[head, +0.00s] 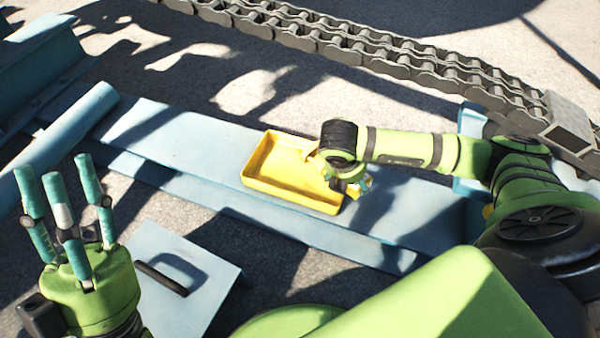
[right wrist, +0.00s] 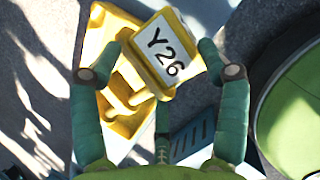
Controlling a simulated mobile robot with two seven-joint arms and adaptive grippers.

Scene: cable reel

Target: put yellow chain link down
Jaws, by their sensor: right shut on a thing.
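The yellow chain link (right wrist: 138,82) carries a white plate marked Y26. It sits between the fingers of my right gripper (right wrist: 158,56), which is shut on it. In the head view my right gripper (head: 350,182) is over the right end of a yellow tray (head: 293,172), and only small yellow bits of the link show beside it. The tray also shows behind the link in the right wrist view (right wrist: 93,58). I cannot tell whether the link touches the tray. My left gripper (head: 56,172) is open and empty, its fingers pointing up at the lower left.
The tray stands on a long pale-blue beam (head: 170,130). A blue pipe (head: 70,140) lies at the left. A blue panel with a black handle (head: 162,279) is near my left gripper. A heavy dark chain (head: 370,50) crosses the back to the right.

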